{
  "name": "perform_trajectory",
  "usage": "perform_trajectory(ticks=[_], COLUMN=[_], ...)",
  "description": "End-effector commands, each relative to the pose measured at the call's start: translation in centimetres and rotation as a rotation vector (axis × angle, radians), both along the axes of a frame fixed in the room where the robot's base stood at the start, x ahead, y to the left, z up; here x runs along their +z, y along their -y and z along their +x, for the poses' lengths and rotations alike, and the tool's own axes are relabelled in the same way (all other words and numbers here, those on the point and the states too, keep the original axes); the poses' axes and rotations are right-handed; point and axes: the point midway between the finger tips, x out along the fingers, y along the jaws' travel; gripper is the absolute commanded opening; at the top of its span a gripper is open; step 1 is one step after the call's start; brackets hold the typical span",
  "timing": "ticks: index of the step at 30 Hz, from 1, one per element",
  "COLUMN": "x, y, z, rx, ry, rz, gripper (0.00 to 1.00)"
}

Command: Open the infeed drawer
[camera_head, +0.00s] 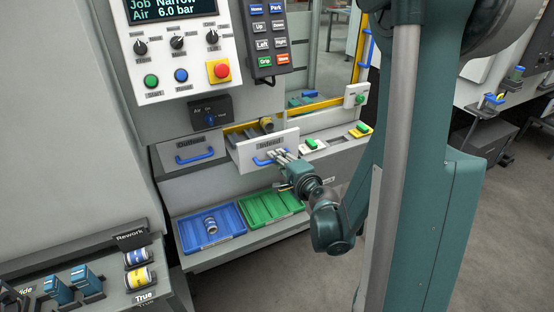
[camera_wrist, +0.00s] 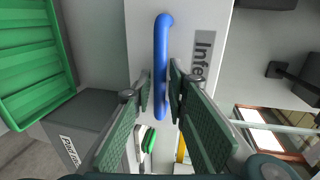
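The infeed drawer (camera_head: 244,157) has a white front labelled "Infeed" and stands out from the cabinet, partly open. A cylindrical part (camera_head: 267,125) shows inside it. Its blue bar handle (camera_head: 262,161) faces me. My gripper (camera_head: 281,157) is at this handle. In the wrist view the handle (camera_wrist: 161,45) runs between the two green-padded fingertips of my gripper (camera_wrist: 160,88), which sit close on either side of it. The fingers look shut on it, though the contact itself is hard to see. The drawer front also fills the top middle of the wrist view (camera_wrist: 190,20).
The closed outfeed drawer (camera_head: 186,147) is to the left. Blue (camera_head: 185,232) and green (camera_head: 250,213) trays lie on the shelf below. A control panel with a red stop button (camera_head: 219,71) is above. Buttons (camera_head: 312,144) stand on the ledge to the right. A rework stand (camera_head: 130,240) is at lower left.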

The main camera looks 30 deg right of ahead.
Motion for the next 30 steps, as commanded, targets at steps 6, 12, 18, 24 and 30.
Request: perform_trajectory(ticks=[6,12,18,24,30], x=[0.0,0.0,0.2,0.5,1.1], y=[-0.1,-0.1,-0.1,0.0,0.0], z=[0.0,-0.1,-0.8,-2.6,-4.8], rx=[0.001,0.001,0.001,0.000,0.001], ry=[0.000,0.000,-0.001,0.000,-0.002], rz=[0.000,0.000,0.000,0.002,0.001], gripper=[0.24,0.24,0.24,0.24,0.24])
